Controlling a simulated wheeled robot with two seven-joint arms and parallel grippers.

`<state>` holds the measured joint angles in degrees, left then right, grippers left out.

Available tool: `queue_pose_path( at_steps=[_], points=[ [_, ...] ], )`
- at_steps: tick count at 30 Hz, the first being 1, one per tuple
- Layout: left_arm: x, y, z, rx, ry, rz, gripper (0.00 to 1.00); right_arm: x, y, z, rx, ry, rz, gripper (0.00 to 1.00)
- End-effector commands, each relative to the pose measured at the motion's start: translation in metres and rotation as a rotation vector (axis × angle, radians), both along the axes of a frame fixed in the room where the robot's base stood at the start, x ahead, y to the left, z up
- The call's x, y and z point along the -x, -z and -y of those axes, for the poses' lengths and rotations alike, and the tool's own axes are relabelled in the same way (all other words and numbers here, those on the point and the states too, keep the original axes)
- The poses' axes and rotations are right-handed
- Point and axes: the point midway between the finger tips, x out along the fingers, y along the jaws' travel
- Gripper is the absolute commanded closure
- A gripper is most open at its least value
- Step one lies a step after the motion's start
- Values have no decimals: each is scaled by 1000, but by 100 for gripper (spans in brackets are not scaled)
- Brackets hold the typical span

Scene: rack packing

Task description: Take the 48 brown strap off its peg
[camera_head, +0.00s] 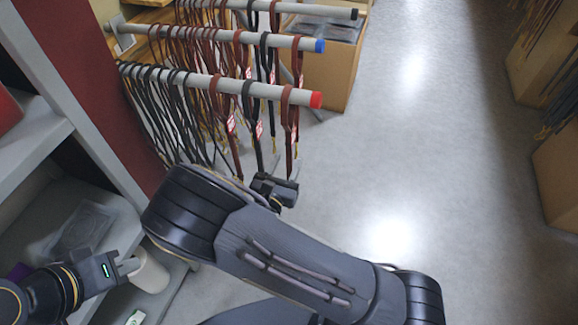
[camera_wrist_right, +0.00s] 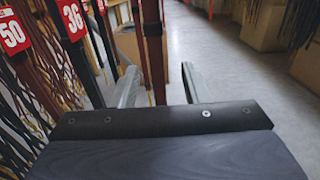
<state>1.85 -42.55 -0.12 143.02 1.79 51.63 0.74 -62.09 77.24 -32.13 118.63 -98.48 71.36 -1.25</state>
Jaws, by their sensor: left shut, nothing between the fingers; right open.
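Brown and black straps hang from a grey peg with a red tip (camera_head: 316,99). The outermost brown strap (camera_head: 287,125) hangs near the red tip, with a red and white tag. No number 48 is legible, so I cannot confirm which strap it is. My right gripper (camera_head: 283,187) is below the peg, at the low end of that strap. In the right wrist view it is open (camera_wrist_right: 160,85), and a dark brown strap (camera_wrist_right: 153,45) hangs between its fingers, not gripped. My left gripper (camera_head: 130,266) is shut and empty at the lower left.
Pegs with a blue tip (camera_head: 319,46) and a black tip (camera_head: 354,14) hold more straps behind. Neighbouring tags read 50 (camera_wrist_right: 12,32) and 36 (camera_wrist_right: 72,16). A cardboard box (camera_head: 330,75) stands behind the pegs. The floor (camera_head: 430,150) to the right is clear.

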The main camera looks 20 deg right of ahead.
Motion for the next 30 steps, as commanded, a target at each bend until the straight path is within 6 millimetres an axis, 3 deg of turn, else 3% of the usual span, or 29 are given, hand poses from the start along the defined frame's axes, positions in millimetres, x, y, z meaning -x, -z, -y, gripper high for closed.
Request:
queue_pose_path(
  at_steps=[6, 16, 25, 30],
  points=[
    [0, 5, 0, 0, 0, 0, 100, -29, -1, 16, -1, 4, 1, 58],
    [0, 5, 0, 0, 0, 0, 100, -35, -1, 19, -1, 1, 0, 58],
    [0, 5, 0, 0, 0, 0, 100, -35, -1, 19, -1, 2, 0, 97],
    [0, 5, 0, 0, 0, 0, 100, -35, -1, 19, -1, 2, 0, 100]
  ],
)
